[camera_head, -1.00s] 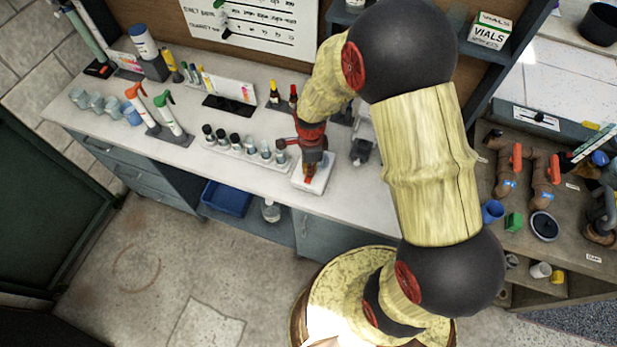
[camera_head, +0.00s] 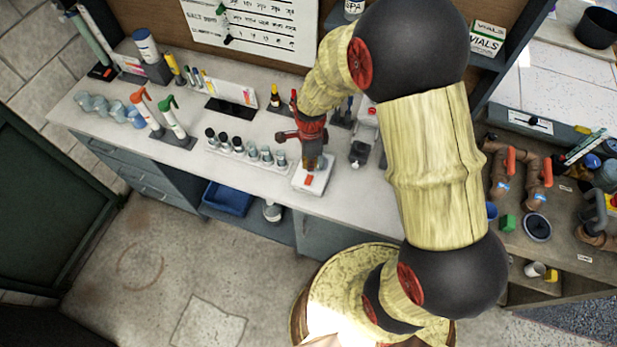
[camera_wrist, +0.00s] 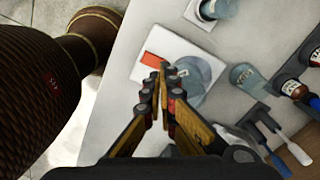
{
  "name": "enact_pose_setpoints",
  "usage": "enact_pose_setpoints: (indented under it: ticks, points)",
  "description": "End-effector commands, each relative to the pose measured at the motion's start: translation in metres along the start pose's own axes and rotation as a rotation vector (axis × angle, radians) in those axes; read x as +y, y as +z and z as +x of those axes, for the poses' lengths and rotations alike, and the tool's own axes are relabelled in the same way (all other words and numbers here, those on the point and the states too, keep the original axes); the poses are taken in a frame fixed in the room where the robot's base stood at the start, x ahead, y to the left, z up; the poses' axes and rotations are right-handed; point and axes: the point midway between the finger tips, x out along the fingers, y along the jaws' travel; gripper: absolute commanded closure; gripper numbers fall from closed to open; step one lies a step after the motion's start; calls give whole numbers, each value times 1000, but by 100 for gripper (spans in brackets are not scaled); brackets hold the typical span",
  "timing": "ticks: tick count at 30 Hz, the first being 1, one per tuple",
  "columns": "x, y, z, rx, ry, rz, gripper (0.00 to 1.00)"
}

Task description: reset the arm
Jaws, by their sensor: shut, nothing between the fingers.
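My arm reaches over the white bench, and my gripper (camera_head: 314,163) hangs just above a small white device (camera_head: 302,186) with an orange-red patch. In the wrist view my gripper (camera_wrist: 163,72) has its fingertips together with nothing between them. The white device (camera_wrist: 172,38) lies beyond the fingertips there, its orange-red patch just left of them. A clear bluish round glass thing (camera_wrist: 203,72) shows on the device, partly hidden by the fingers.
A row of several vials (camera_head: 238,148) stands left of the device. A dark bottle-like item (camera_head: 358,152) is close on the right. A side bench with brown pipes (camera_head: 538,175) is at the right.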

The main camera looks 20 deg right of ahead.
Motion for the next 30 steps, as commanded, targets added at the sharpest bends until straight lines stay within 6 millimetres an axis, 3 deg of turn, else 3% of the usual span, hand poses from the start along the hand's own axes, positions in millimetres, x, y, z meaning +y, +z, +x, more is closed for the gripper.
enact_pose_setpoints:
  ticks: [7,24,30]
  points:
    - [0,0,-17,0,-1,0,100]
    - [0,0,-17,0,0,-6,100]
    - [5,-1,-17,2,18,-190,100]
